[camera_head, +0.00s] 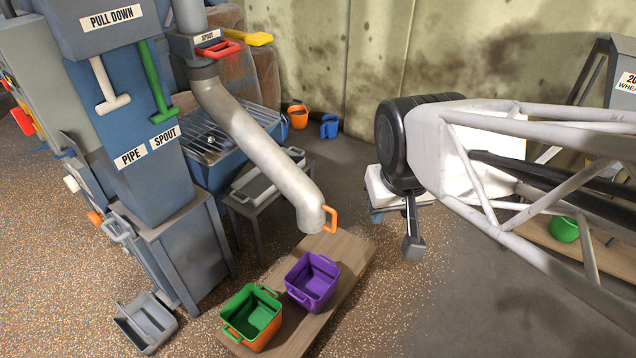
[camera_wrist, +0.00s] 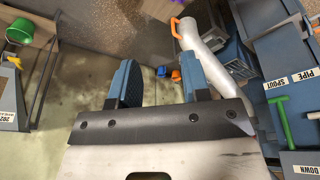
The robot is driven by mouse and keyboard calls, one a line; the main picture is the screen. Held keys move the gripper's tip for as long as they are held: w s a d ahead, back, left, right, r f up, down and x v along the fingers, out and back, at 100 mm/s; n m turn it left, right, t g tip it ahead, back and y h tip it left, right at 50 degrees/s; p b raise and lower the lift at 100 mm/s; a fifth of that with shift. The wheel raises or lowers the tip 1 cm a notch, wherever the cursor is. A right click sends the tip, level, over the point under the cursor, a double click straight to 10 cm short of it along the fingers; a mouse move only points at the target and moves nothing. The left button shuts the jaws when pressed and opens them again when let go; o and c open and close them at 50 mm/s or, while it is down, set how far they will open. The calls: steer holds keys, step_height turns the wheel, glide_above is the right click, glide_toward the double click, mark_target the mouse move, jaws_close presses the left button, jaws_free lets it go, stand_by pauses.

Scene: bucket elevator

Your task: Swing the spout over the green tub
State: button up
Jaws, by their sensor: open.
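The spout (camera_head: 262,150) is a grey bent pipe hanging from a column, with an orange handle (camera_head: 332,219) at its lower end. Its mouth appears above the far end of a wooden plank, beyond the purple tub (camera_head: 312,281). The green tub (camera_head: 252,317) stands on the plank's near end, apart from the spout mouth. My gripper (camera_head: 412,248) is right of the spout, clear of the handle; one finger shows plainly there. In the wrist view my gripper (camera_wrist: 158,75) has its two blue fingers apart with nothing between. The spout (camera_wrist: 222,68) and its handle (camera_wrist: 175,28) show to their right.
The wooden plank (camera_head: 352,252) carries both tubs. Left stands the blue machine with a green "SPOUT" lever (camera_head: 153,80) and a white "PIPE" lever (camera_head: 106,85). A red handle (camera_head: 218,50) sits on the spout's collar. Floor between spout and gripper looks clear.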

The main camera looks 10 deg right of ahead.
steer(key=w+d+f+n+t+h, duration=0.15)
steer(key=w+f, duration=0.25)
steer(key=w, duration=0.5)
steer(key=w+d+f+t+y, duration=0.1)
steer(key=w+d+f+t, duration=0.2)
steer(key=w, duration=0.6)
steer(key=n+t+y, duration=0.3)
steer(key=n+t, duration=0.1)
glide_above(334, 220)
steer(key=s+d, duration=0.2)
steer(key=d, duration=0.5)
step_height(334, 220, down, 18)
steer(key=s+a+f+t+y, duration=0.1)
steer(key=f+y, duration=0.3)
steer(key=f, duration=0.4)
steer(key=s+a+f+n+t+y, duration=0.1)
steer(key=f+y, duration=0.3)
steer(key=f, duration=0.5)
steer(key=shift+s+a+f+t, duration=0.25)
steer(key=shift+s+t, duration=0.4)
steer(key=shift+s, duration=0.2)
steer(key=shift+w+n, duration=0.1)
steer(key=shift+n, duration=0.15)
steer(key=shift+x, duration=3.8)
